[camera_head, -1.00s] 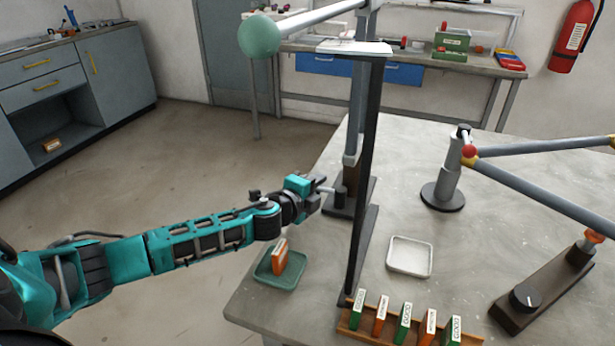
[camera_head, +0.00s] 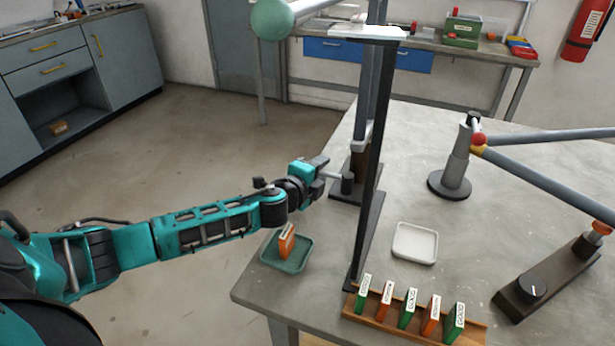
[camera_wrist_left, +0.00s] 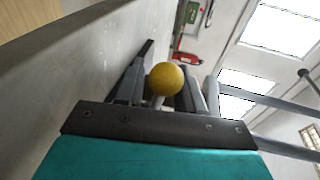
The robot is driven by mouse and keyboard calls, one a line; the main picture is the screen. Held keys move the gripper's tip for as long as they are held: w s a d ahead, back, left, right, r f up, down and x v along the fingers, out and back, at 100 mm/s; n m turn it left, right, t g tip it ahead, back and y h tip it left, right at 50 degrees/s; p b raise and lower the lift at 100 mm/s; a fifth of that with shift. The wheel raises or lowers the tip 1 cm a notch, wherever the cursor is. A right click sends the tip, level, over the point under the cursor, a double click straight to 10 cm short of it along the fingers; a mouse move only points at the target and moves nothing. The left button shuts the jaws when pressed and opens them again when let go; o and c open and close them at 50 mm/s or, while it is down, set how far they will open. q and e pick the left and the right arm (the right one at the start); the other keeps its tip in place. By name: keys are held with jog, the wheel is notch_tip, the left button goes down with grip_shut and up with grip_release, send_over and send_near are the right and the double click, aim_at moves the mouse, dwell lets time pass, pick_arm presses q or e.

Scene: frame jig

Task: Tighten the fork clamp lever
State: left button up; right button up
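The fork clamp lever (camera_head: 335,175) is a short grey bar that sticks out leftward from a dark clamp post (camera_head: 347,184) at the foot of the tall stand. My left gripper (camera_head: 322,174) is at the lever's outer end, its fingers on either side of it. In the left wrist view, a yellow ball (camera_wrist_left: 165,79), which looks like the lever's knob, sits between the fingers and overlaps both inner edges. I cannot tell whether the fingers press on it or stand just clear. My right gripper is not in view.
A dark upright (camera_head: 372,170) rises close to the right of the gripper. A green tray (camera_head: 296,266) with an orange box lies below my arm. A white tray (camera_head: 415,259), a wooden rack (camera_head: 365,316) of boxes and a grey post (camera_head: 455,170) stand further right. Floor to the left is clear.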

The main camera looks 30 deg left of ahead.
pick_arm(q)
jog(key=v, duration=1.1)
jog(key=shift+s+a, duration=0.1)
jog(key=shift+s, duration=0.2)
jog(key=shift+s+r, duration=0.2)
jog(key=shift+s, duration=0.25)
jog(key=shift+c, duration=0.3)
